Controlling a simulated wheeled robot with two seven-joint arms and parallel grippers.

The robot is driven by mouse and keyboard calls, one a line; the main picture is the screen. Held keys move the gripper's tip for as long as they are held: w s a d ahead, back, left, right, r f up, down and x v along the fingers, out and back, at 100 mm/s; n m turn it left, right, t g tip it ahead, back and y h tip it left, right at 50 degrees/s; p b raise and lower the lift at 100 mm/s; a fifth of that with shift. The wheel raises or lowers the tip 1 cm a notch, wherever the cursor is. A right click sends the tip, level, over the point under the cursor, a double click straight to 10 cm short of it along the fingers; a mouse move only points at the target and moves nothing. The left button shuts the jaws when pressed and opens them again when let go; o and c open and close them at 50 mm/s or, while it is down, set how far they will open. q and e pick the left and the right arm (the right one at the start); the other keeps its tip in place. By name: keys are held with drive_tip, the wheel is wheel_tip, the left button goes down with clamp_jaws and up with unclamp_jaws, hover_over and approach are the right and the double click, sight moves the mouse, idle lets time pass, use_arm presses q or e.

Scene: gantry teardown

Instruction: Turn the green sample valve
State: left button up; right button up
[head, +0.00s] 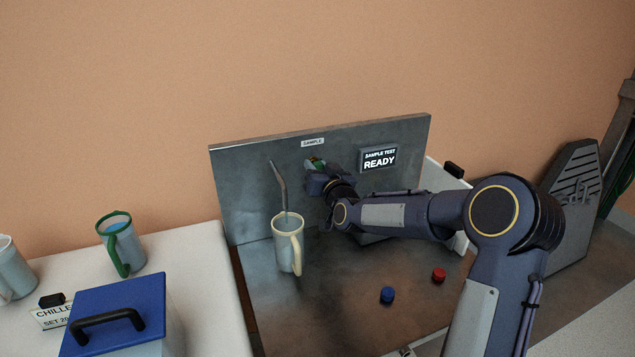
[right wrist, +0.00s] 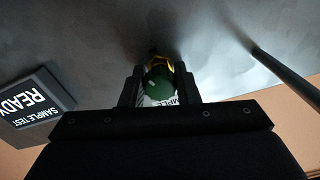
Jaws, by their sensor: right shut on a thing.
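The green sample valve (right wrist: 159,86) shows between the two fingers of my right gripper (right wrist: 160,90) in the right wrist view, with a yellow part behind it at the grey panel. The fingers are shut on it. In the head view only a bit of green (head: 314,162) shows at the tip of my right gripper (head: 318,170), just below the SAMPLE label (head: 312,142). The gripper hides most of the valve there. A thin metal spout (head: 279,180) reaches from the panel down into a cream-handled mug (head: 285,250). My left gripper is in neither view.
A display (head: 379,159) on the panel reads SAMPLE TEST READY. A blue cap (head: 387,295) and a red cap (head: 438,275) lie on the bench at right. A blue-lidded box (head: 115,315) and a green-handled mug (head: 122,245) stand on the white table at left.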

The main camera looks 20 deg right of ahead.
drive_tip(key=shift+f, duration=0.2)
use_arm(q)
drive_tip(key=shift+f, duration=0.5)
use_arm(e)
drive_tip(key=shift+r+m, duration=0.15)
drive_tip(key=shift+m, duration=0.15)
drive_tip(key=o, duration=1)
drive_tip(key=shift+c, duration=0.2)
drive_tip(key=shift+s, duration=0.15)
use_arm(q)
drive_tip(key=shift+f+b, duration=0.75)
drive_tip(key=shift+b, duration=0.1)
use_arm(e)
drive_tip(key=s, duration=0.7)
drive_tip(key=shift+s+a, duration=0.25)
drive_tip(key=shift+s, duration=0.05)
